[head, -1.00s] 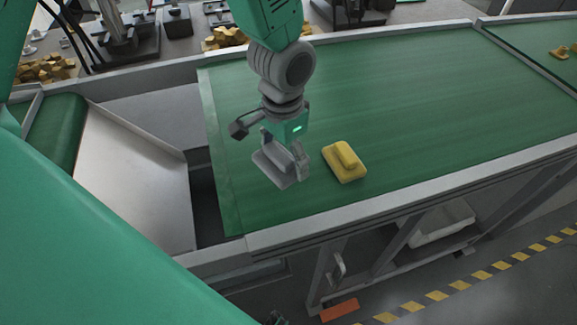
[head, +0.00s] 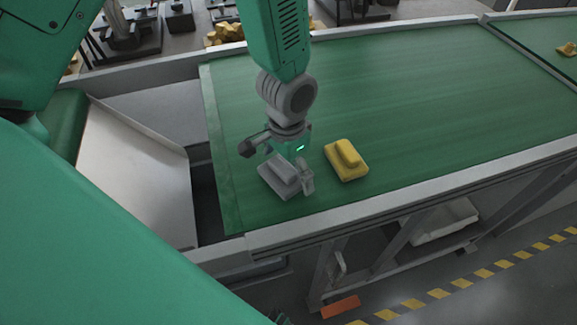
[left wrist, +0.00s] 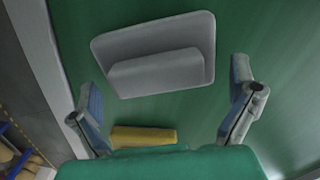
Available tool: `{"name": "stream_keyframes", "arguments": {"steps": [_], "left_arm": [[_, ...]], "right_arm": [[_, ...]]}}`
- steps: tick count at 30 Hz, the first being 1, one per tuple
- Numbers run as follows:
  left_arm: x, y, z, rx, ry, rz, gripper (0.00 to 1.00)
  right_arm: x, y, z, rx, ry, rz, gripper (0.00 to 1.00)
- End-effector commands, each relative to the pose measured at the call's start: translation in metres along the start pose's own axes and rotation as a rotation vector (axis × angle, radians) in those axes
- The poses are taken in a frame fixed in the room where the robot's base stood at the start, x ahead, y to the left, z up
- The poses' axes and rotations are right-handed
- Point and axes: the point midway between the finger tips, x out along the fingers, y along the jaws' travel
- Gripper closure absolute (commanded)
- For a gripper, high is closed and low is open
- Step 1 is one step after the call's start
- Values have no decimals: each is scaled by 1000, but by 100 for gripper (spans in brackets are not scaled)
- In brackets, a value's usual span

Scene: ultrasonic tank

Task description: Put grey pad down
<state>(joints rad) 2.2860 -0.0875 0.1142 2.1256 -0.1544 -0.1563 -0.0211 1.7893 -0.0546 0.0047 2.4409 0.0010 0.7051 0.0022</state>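The grey pad (head: 280,178), a flat plate with a raised grip block, lies on the green conveyor belt near its left end. It shows whole in the left wrist view (left wrist: 155,62). My left gripper (head: 288,168) is right at the pad in the head view, partly hiding it. In the left wrist view its two fingers (left wrist: 165,85) stand wide apart, with nothing clamped between them. The pad lies beyond the fingertips there, and I see no finger touching it. My right gripper is not visible.
A yellow pad (head: 346,160) of the same shape lies just right of the grey one; it shows in the left wrist view (left wrist: 143,134). A metal chute (head: 140,170) is left of the belt.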

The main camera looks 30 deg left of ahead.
Motion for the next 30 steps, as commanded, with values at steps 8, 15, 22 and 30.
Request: {"name": "stream_keyframes", "arguments": {"steps": [8,15,22,30], "left_arm": [[-20,0,-2,0,5,-1,0],[-72,0,-2,-1,7,-1,0],[-110,0,-1,0,3,0,0],[-121,0,-1,0,0,0,0]], "right_arm": [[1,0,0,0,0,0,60],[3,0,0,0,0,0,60],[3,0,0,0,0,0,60],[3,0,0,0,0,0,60]]}}
